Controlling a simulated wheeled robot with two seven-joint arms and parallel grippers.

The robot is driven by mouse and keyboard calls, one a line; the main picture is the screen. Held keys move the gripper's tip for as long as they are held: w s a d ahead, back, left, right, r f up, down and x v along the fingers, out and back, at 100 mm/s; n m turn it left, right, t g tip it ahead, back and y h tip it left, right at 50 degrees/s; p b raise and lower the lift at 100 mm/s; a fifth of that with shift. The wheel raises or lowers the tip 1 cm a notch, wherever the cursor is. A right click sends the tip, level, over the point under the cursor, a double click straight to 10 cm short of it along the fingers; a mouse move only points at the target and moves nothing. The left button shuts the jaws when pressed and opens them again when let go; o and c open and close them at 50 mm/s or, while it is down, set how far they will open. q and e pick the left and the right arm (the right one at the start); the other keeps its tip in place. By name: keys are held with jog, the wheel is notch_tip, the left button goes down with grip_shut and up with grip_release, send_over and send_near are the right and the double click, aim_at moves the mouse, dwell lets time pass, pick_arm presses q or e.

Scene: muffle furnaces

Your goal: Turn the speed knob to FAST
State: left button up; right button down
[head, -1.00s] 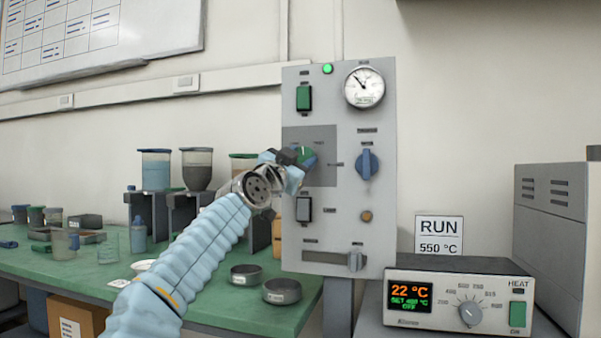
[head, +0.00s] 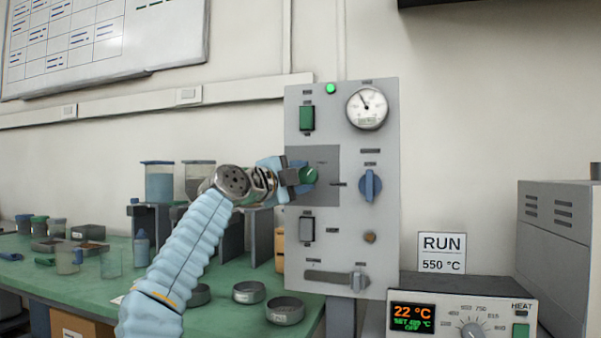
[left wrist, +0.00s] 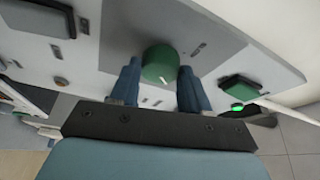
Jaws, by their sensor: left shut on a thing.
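A grey control panel (head: 340,262) stands upright at the centre. A round green knob (head: 309,175) sits on its darker grey patch; the small lettering around it is too blurred to read. My left gripper (head: 302,177) reaches it from the left and is shut on the green knob. Part of the knob is hidden by the gripper in the head view. My right gripper is not in view.
A heater box (head: 460,303) stands at lower right. The green bench (head: 222,318) at left holds dishes and containers.

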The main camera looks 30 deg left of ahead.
pick_arm(q)
jog(key=shift+m, duration=0.4)
jog(key=o, duration=1.1)
jog(key=shift+c, duration=0.2)
jog(key=shift+s+f, duration=0.15)
jog(key=shift+s, duration=0.2)
jog(key=s+a+b, duration=0.2)
jog(key=s+b, duration=0.4)
jog(key=s, duration=0.7)
jog(key=shift+f+b, duration=0.3)
jog(key=shift+b, duration=0.1)
